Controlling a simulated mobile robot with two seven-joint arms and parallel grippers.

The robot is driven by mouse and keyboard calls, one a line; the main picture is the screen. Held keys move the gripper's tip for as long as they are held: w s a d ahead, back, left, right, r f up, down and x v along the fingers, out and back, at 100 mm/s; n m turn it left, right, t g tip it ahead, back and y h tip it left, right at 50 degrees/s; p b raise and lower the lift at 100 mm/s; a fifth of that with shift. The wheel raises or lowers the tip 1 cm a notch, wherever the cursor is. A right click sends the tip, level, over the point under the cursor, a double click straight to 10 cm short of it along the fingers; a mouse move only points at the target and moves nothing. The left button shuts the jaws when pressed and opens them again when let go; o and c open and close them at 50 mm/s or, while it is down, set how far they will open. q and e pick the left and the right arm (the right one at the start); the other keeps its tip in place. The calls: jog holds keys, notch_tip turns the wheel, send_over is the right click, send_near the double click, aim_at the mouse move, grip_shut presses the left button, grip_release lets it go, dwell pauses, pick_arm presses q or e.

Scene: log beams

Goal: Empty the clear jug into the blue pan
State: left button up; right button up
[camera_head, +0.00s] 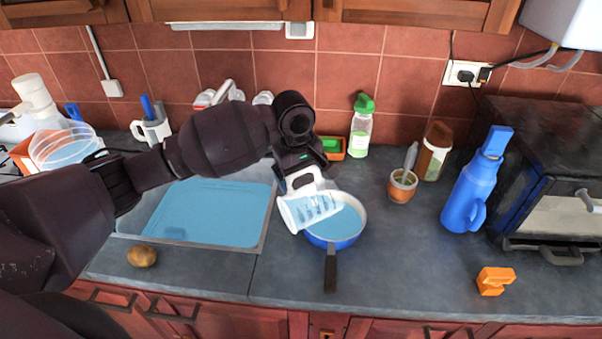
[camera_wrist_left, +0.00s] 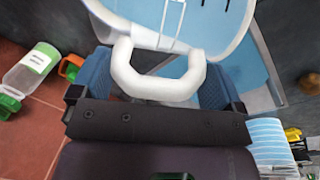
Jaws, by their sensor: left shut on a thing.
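The clear jug (camera_head: 309,210), with printed measuring marks and a white handle, is tilted over the left part of the blue pan (camera_head: 364,215). The pan stands on the counter right of the sink, its dark handle toward the front; its inside looks light blue. My left gripper (camera_head: 299,178) is shut on the jug's handle, above and behind the pan. In the left wrist view the white handle (camera_wrist_left: 155,88) sits between the blue finger pads, with the jug's wall (camera_wrist_left: 205,20) beyond. I cannot tell how much the jug holds. My right gripper is not in view.
The sink (camera_head: 215,212) with blue water lies left of the pan. A potato (camera_head: 142,256) lies at the front left. A brown cup (camera_head: 402,187), a blue flask (camera_head: 474,190) and an orange block (camera_head: 495,281) stand to the right. A green-capped bottle (camera_head: 360,130) stands behind. The front-right counter is mostly clear.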

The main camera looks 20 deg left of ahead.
pick_arm(q)
jog(key=shift+w+d+f+g+y, duration=0.35)
jog(key=shift+w+d+g+y, duration=0.15)
jog(key=shift+w+g, duration=0.1)
dwell(1.6)
jog(key=shift+s, duration=0.1)
dwell(0.5)
